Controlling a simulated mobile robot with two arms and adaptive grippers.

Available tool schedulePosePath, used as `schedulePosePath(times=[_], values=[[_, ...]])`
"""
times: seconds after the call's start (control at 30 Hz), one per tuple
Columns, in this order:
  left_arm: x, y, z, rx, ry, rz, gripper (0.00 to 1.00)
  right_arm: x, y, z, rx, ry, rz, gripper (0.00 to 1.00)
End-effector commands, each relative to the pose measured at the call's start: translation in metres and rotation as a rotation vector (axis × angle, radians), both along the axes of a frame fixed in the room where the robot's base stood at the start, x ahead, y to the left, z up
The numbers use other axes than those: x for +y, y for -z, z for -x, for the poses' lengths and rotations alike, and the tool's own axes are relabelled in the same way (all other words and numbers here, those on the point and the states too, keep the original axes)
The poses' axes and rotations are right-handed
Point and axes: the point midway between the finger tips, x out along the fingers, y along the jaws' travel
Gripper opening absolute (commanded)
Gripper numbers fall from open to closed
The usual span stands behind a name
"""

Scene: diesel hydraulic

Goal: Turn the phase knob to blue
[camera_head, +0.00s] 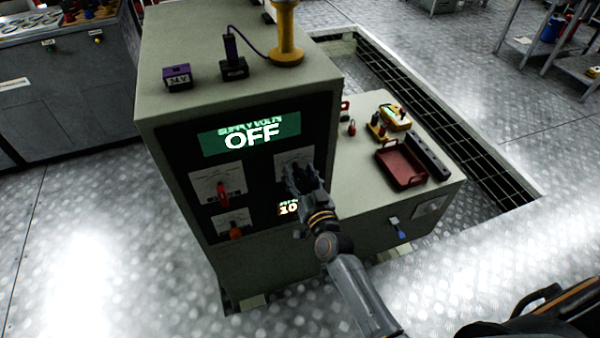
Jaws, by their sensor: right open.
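A grey-green cabinet (235,87) has a dark front panel with a green display (249,135) reading "SUPPLY VOLTS OFF". A red knob (222,194) sits on a white dial plate at the panel's left. An orange-red knob (236,231) sits on another plate below it. A third white plate (288,160) is partly hidden behind my right gripper (303,178), which is open in front of the panel. Any knob there is hidden, and I cannot tell whether the gripper touches it. The labels are too small to show which knob is phase. My left gripper is out of view.
A small lit display (288,208) reads 10 beside my wrist. A lower side bench (350,180) holds a red tray (401,165) and a yellow device (396,117). A yellow post (286,35) stands on top. Open metal floor lies in front and left.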

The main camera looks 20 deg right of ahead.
Motion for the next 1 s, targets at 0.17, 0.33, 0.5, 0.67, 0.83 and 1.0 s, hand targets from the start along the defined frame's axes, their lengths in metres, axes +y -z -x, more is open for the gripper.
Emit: schedulePosePath(times=[0.17, 0.33, 0.5, 0.67, 0.83, 1.0], values=[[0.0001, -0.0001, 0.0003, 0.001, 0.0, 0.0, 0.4, 0.0, 0.0004, -0.0019, 0.001, 0.0, 0.0, 0.54], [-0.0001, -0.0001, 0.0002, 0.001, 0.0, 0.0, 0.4, 0.0, 0.0004, -0.0017, 0.001, 0.0, 0.0, 0.43], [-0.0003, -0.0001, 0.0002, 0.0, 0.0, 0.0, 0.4, -0.0002, 0.0004, -0.0016, 0.0, 0.0, 0.0, 0.09], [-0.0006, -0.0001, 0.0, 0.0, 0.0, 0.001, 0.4, -0.0003, 0.0004, -0.0016, 0.0, 0.0, -0.001, 0.0], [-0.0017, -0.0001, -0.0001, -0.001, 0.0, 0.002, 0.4, -0.0004, 0.0003, -0.0016, 0.001, 0.0, -0.022, 0.0], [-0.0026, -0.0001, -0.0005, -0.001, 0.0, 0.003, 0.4, -0.0005, 0.0003, -0.0016, 0.003, 0.0, -0.09, 0.0]])
